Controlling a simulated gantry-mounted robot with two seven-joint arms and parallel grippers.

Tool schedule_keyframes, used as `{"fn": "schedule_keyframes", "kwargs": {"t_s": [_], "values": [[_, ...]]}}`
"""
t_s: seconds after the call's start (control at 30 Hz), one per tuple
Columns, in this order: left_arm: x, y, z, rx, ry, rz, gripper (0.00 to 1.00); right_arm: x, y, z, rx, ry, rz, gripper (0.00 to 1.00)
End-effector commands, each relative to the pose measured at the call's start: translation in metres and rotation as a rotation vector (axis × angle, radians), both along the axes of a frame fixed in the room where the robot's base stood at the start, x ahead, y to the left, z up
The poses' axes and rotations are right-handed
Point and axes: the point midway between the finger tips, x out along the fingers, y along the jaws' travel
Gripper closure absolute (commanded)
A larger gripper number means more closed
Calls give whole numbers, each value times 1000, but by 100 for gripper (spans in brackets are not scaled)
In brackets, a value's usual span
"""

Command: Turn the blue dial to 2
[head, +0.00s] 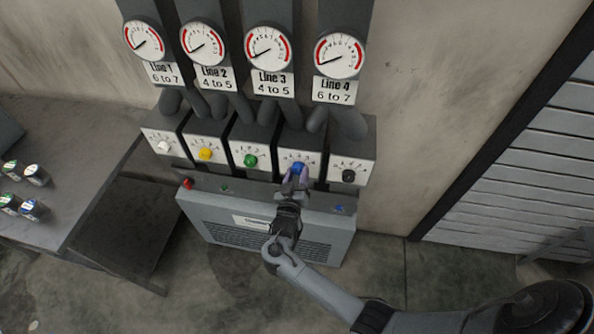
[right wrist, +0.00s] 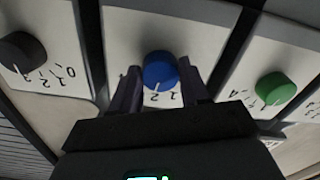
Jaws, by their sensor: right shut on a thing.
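The blue dial (head: 299,168) is on the white face of the box second from the right in a row of boxes. In the right wrist view, the blue dial (right wrist: 159,68) has a white pointer line on its lower edge, near printed numbers. The fingers partly cover its scale, so I cannot tell the exact setting. My right gripper (head: 296,178) reaches up to the dial from below, and it also shows in the right wrist view (right wrist: 159,88). Its two fingers are shut on the dial, one on each side. My left gripper is not in view.
White, yellow (head: 205,154), green (head: 250,160) and black (head: 348,176) dials sit on neighbouring boxes. Round gauges (head: 268,46) hang above. A grey cabinet (head: 215,212) with small buttons stands below. A table (head: 60,190) with small jars is at the left.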

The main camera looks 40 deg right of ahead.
Motion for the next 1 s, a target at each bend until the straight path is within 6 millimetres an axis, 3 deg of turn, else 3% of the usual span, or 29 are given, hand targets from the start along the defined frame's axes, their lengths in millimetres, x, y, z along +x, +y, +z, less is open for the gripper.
{"fn": "schedule_keyframes", "kwargs": {"t_s": [0.3, 0.83, 0.87, 1.0], "values": [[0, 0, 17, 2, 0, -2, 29, 0, 0, 1, -89, 111, 1, 85], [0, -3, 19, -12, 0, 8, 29, 0, 0, 0, -108, 135, 1, 85], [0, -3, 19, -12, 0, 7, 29, 0, 0, 0, -108, 135, 1, 52], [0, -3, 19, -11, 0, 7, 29, 0, 0, 0, -109, 135, 0, 30]]}}
